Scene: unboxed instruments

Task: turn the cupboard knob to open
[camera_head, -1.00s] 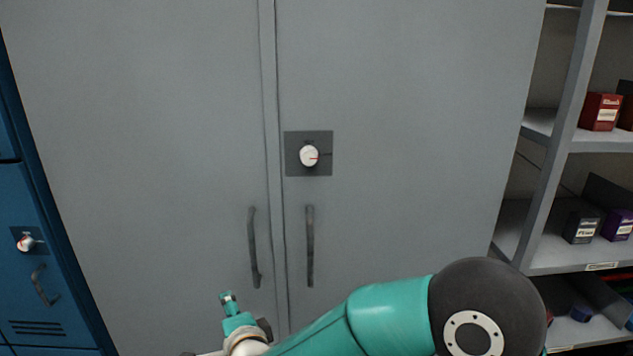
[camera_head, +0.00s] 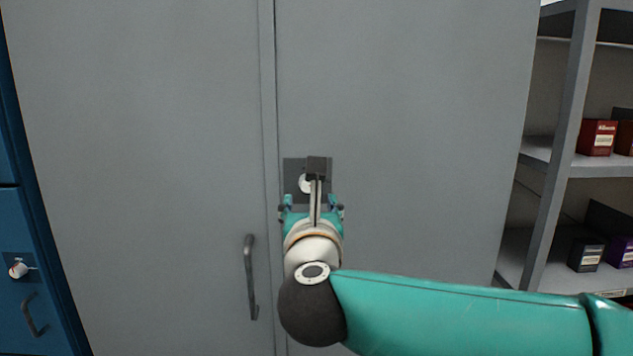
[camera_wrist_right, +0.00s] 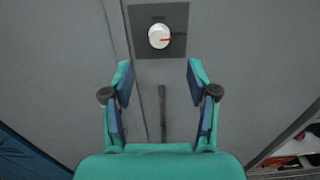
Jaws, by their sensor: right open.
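The white round knob (camera_head: 304,184) sits on a dark square plate (camera_head: 292,168) on the right door of the grey cupboard (camera_head: 400,130). In the head view my right wrist partly hides it. In the right wrist view the knob (camera_wrist_right: 159,36) is in full sight, with its red mark pointing right. My right gripper (camera_head: 311,204) is open and empty, in front of the cupboard and just below the knob. In the wrist view the gripper's fingers (camera_wrist_right: 160,68) are spread wide, apart from the knob. Both cupboard doors are shut. My left gripper is not in sight.
The left door's handle (camera_head: 250,278) is in view; the right door's handle (camera_wrist_right: 163,112) shows between my fingers. A blue locker (camera_head: 40,230) with its own knob stands at left. An open grey shelf (camera_head: 540,151) with boxes stands at right.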

